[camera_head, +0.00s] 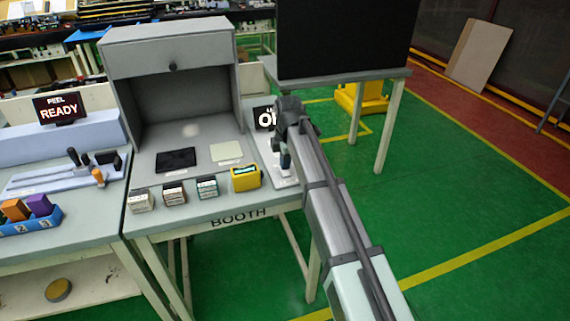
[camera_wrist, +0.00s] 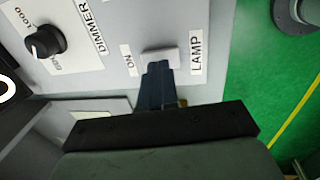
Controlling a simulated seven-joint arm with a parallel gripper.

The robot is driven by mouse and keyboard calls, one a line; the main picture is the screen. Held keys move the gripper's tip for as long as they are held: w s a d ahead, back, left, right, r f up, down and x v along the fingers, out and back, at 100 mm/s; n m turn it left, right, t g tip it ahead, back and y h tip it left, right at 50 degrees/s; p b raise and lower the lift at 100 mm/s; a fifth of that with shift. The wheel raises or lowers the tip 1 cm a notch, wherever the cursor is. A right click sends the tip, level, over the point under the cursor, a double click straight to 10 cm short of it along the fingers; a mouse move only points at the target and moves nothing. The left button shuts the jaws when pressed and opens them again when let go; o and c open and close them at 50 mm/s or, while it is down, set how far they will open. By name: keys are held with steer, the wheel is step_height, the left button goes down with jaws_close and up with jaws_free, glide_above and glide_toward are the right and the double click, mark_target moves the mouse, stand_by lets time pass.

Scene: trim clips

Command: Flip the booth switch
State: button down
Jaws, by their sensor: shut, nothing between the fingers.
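The booth (camera_head: 170,45) is a grey hooded cabinet on a table, with a pale control panel (camera_head: 262,150) at its right side. The wrist view shows a white lamp switch (camera_wrist: 172,54) between an "ON" label (camera_wrist: 128,60) and a "LAMP" label (camera_wrist: 196,52). My gripper (camera_wrist: 158,68) is shut and empty, with its dark fingertips at the switch's edge and partly covering it. I cannot tell whether they touch it. In the head view my gripper (camera_head: 286,165) points down over the panel, and the switch is hard to make out.
A black dimmer knob (camera_wrist: 46,42) is left of the switch in the wrist view. A partly hidden display (camera_head: 265,118) stands behind my gripper. A yellow box (camera_head: 245,178) and several small boxes line the booth's front edge. A black screen (camera_head: 345,35) stands behind.

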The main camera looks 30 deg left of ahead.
mark_target(286, 172)
step_height(286, 172, up, 13)
steer(key=s+d, duration=0.1)
steer(key=shift+s+d, duration=0.15)
steer(key=shift+f, duration=0.1)
stand_by(0.3)
steer(key=shift+w+a, duration=0.5)
steer(key=f, duration=0.4)
steer(key=w+a+f, duration=0.1)
steer(key=f, duration=0.8)
steer(key=shift+w+a+f, duration=0.15)
steer(key=shift+f, duration=0.25)
